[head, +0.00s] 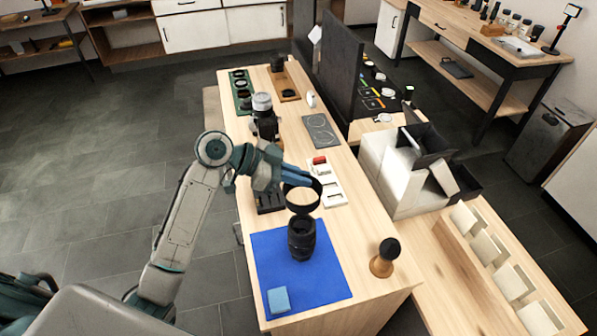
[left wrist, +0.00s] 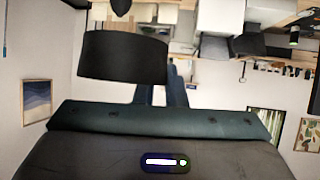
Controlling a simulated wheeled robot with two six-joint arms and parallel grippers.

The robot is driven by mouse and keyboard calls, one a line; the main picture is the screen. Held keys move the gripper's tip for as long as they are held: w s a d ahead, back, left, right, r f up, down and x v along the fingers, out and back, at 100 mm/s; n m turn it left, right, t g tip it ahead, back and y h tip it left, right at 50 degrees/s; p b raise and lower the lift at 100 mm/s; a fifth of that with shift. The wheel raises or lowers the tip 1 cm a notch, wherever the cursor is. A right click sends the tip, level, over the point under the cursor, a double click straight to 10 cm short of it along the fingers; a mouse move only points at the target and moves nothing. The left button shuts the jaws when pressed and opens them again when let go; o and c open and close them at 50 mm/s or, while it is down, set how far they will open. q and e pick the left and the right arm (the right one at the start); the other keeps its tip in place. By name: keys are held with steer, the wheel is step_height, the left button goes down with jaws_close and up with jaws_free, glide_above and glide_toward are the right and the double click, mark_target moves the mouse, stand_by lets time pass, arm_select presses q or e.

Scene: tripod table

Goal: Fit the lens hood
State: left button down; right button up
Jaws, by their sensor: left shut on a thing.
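The lens hood (head: 303,207) is a black, open ring. My left gripper (head: 308,180) is shut on its rim and holds it in the air. The lens (head: 302,243) is a black barrel standing upright on a blue mat (head: 335,283). In the head view the hood appears just above and behind the lens top; a gap seems to lie between them, but its size is hard to tell. In the left wrist view the hood (left wrist: 123,58) is a dark curved band beside the gripper fingers (left wrist: 172,88). My right gripper is not in view.
A blue cloth block (head: 278,300) lies at the mat's front left. A wooden-handled tool (head: 384,258) stands right of the mat. A white tray (head: 333,193) and a camera on a stand (head: 264,118) are behind. White boxes (head: 402,180) crowd the right side.

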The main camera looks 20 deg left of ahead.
arm_select(q)
step_height(320, 180, down, 10)
steer(key=b, duration=0.7)
steer(key=shift+r, duration=0.2)
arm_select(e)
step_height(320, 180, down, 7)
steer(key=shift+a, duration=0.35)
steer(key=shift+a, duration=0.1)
arm_select(q)
steer(key=shift+f, duration=0.1)
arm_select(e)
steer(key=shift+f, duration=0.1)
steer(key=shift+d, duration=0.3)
arm_select(q)
steer(key=shift+f, duration=0.1)
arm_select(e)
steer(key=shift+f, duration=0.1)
arm_select(q)
steer(key=shift+f+b, duration=0.45)
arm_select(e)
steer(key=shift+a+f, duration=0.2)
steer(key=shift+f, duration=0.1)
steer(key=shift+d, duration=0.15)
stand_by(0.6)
